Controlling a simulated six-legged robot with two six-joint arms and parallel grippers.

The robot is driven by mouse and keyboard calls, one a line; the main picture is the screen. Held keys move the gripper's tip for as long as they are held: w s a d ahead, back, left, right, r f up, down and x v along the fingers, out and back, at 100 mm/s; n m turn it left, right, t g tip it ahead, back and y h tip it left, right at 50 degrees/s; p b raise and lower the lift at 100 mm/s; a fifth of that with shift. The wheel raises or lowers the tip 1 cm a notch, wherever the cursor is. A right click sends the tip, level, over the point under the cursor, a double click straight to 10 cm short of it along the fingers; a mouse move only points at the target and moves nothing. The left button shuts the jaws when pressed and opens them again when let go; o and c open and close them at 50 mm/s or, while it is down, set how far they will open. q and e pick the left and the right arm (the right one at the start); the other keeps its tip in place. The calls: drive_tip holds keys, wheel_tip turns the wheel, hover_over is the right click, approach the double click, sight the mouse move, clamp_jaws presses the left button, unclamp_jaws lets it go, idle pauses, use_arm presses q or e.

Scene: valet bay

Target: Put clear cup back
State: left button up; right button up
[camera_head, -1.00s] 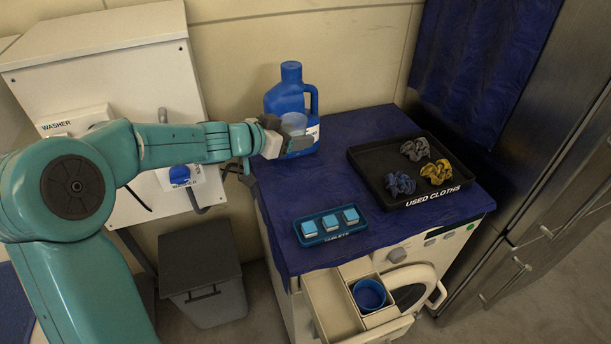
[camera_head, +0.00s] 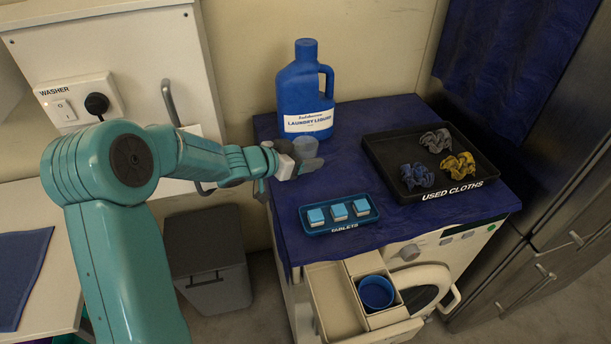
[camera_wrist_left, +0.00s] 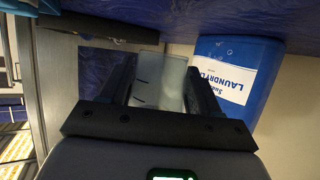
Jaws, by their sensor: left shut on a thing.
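The clear cup (camera_head: 306,148) is a small translucent cup, held at the tip of my left gripper (camera_head: 298,160). In the left wrist view the cup (camera_wrist_left: 158,85) sits between the two dark fingers of the gripper (camera_wrist_left: 160,90), and dark marks show on its side. The gripper is shut on it, in front of the blue laundry liquid bottle (camera_head: 305,88) and over the left part of the blue-covered washer top (camera_head: 385,222). Whether the cup touches the cover is hard to tell. The bottle (camera_wrist_left: 238,78) is right of the cup in the wrist view. My right gripper is not in view.
A tablets tray (camera_head: 340,226) with blue-and-white tablets lies in front of the cup. A black used cloths tray (camera_head: 400,190) holds crumpled cloths at right. The detergent drawer (camera_head: 335,300) is open, with a blue cup (camera_head: 376,292) in it. A grey bin (camera_head: 208,262) stands below left.

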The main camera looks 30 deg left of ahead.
sight(305, 179)
use_arm(q)
wheel_tip(305, 179, down, 4)
drive_tip(key=shift+r+b, duration=0.1)
drive_tip(key=shift+b, duration=0.5)
drive_tip(key=shift+w+f, duration=0.1)
drive_tip(key=shift+f, duration=0.35)
drive_tip(key=shift+r, duration=0.15)
drive_tip(key=shift+f, duration=0.3)
drive_tip(key=o, duration=1.1)
drive_tip(key=shift+c, duration=0.2)
drive_tip(key=shift+r, duration=0.1)
